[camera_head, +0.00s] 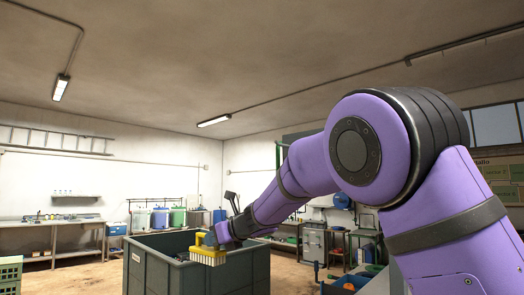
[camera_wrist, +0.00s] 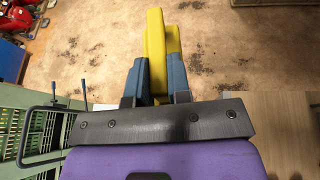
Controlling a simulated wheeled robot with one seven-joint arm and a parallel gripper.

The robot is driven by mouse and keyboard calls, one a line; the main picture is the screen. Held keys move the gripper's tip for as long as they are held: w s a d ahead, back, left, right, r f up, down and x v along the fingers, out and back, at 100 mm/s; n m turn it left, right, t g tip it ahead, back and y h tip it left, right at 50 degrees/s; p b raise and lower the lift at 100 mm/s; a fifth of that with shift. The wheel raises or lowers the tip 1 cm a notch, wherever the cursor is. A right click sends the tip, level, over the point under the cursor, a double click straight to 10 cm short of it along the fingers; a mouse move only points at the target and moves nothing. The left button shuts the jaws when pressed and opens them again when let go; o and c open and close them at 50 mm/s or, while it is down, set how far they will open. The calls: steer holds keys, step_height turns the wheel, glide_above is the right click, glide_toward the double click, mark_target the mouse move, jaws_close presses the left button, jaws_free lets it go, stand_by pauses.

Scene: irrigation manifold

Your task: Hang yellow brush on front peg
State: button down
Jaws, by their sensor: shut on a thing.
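The yellow brush (camera_head: 208,257) has a yellow body with pale bristles pointing down in the head view. My gripper (camera_head: 222,236) is shut on it and holds it up, in front of or above a dark grey bin as seen from the head. In the wrist view my gripper's two blue fingers (camera_wrist: 156,82) close on the yellow brush (camera_wrist: 156,42), whose yellow part sticks up between and beyond them. The bristles are not clear in that view. I cannot make out the front peg in either view.
The dark grey open bin (camera_head: 150,268) stands below the arm. A wooden surface (camera_wrist: 275,115) is at right. Brown floor (camera_wrist: 225,60) lies open beyond.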

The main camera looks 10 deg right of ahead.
mark_target(283, 145)
steer(key=s+d+r, duration=0.4)
steer(key=r, duration=0.6)
steer(key=s+d+r+m+h, duration=0.1)
steer(key=s+d+r, duration=0.2)
steer(key=r, duration=0.8)
steer(key=s+d+r, duration=0.4)
steer(key=r, duration=0.6)
steer(key=shift+t, duration=0.4)
steer(key=shift+w+d+f, duration=0.5)
steer(key=shift+w+d, duration=0.6)
steer(key=shift+d, duration=0.6)
steer(key=shift+w+d+f, duration=0.45)
steer(key=shift+w+d, duration=0.65)
steer(key=shift+d, duration=0.65)
steer(key=shift+w+d+f, duration=0.5)
steer(key=shift+w+d, duration=0.6)
steer(key=shift+d, duration=0.6)
steer(key=c, duration=1)
jaws_free()
